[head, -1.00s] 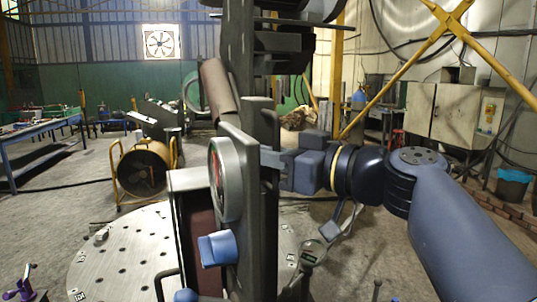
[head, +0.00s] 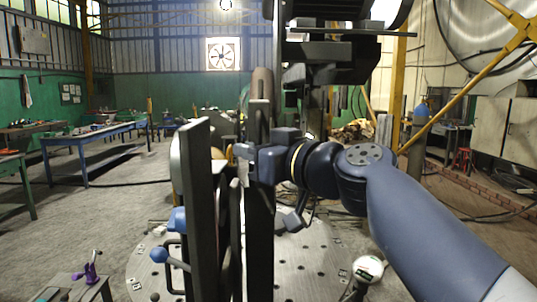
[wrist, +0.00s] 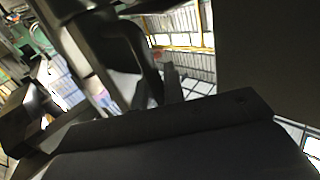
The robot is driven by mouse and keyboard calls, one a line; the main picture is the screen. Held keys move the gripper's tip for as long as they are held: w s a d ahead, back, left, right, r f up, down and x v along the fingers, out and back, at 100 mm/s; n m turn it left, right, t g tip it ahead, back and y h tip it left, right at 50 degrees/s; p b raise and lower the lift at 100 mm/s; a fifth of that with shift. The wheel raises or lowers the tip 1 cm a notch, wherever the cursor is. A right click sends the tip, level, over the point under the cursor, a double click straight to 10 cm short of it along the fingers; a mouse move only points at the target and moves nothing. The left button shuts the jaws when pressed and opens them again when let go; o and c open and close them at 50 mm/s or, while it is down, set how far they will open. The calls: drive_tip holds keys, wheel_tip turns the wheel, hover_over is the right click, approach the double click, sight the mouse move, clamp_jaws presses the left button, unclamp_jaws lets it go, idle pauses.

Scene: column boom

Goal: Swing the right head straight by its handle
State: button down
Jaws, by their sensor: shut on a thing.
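The head shows as a tall dark plate (head: 198,215), upright and seen nearly edge-on in the head view, left of my gripper. Blue knobs (head: 178,220) stick out on its left side. My gripper (head: 244,152) reaches in from the right at mid-height and is shut on a dark upright bar, which I take to be the handle (head: 258,112). The jaw contact is partly hidden by the bar and the gripper body. In the wrist view a dark slab (wrist: 165,135) fills the lower part, and I cannot tell which part it is.
A round perforated metal plate (head: 300,268) lies low beneath the column. A small table with a purple item (head: 90,268) stands at the lower left. A blue workbench (head: 95,138) is at the back left. Concrete floor (head: 90,225) is open on the left.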

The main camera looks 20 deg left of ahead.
drive_tip(key=shift+w+d, duration=0.1)
drive_tip(key=shift+d, duration=0.1)
drive_tip(key=c, duration=1.5)
unclamp_jaws()
drive_tip(key=shift+d, duration=0.1)
drive_tip(key=b+v, duration=0.3)
drive_tip(key=v, duration=0.7)
drive_tip(key=shift+s+d+b, duration=0.25)
drive_tip(key=shift+d+b, duration=0.05)
drive_tip(key=shift+b, duration=0.05)
drive_tip(key=shift+a, duration=0.1)
